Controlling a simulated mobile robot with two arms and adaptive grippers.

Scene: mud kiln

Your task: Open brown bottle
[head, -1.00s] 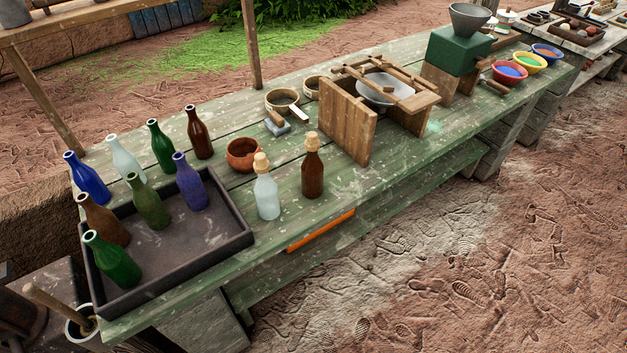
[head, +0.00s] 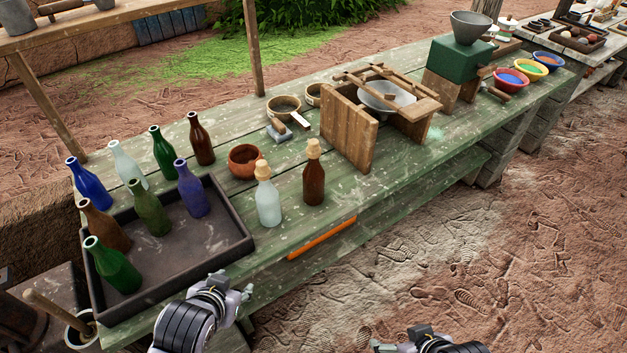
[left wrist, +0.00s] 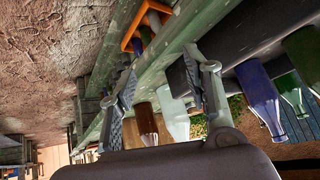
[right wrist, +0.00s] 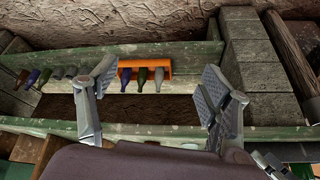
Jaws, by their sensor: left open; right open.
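The corked brown bottle (head: 314,185) stands upright on the green table, with a pale stopper (head: 313,148) in its neck. A corked frosted bottle (head: 268,204) stands just left of it. My left gripper (head: 238,297) is open and empty by the table's front edge, in front of the tray and apart from both bottles. In the left wrist view, the brown bottle (left wrist: 146,118) shows beyond the open fingers (left wrist: 166,86). My right gripper (head: 398,342) is at the bottom of the head view, open and empty in front of the table. The right wrist view shows its fingers (right wrist: 160,85) apart.
A dark tray (head: 215,258) holds several uncorked bottles, with more standing behind it. A clay bowl (head: 244,161) is behind the corked bottles. A wooden frame (head: 347,125) stands to their right. An orange rack (head: 322,238) with bottles is under the tabletop.

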